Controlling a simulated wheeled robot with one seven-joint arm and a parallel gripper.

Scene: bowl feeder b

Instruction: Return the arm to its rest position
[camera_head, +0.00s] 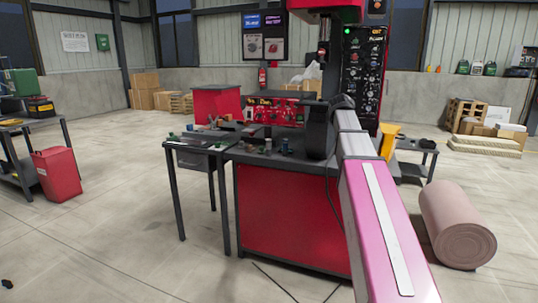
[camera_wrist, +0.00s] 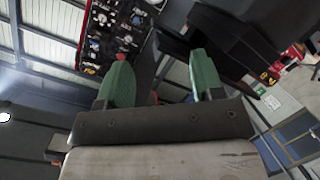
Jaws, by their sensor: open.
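My gripper (camera_wrist: 160,72) shows in the wrist view with two green fingers standing apart. Nothing is held between them. Behind the fingers are dark machine parts and a dark panel with many small fittings, seen at a tilt. In the camera_head view my pink and grey arm (camera_head: 385,230) reaches from the lower right up toward the red machine bench (camera_head: 290,215). Its far end is dark and stands in front of the machine, and I cannot make out the fingers there.
A dark side table (camera_head: 195,155) joins the bench on the left, with small parts on top. A tall black control panel (camera_head: 361,75) stands behind my arm. A large pinkish roll (camera_head: 457,225) lies on the floor at right. The floor at left front is mostly clear.

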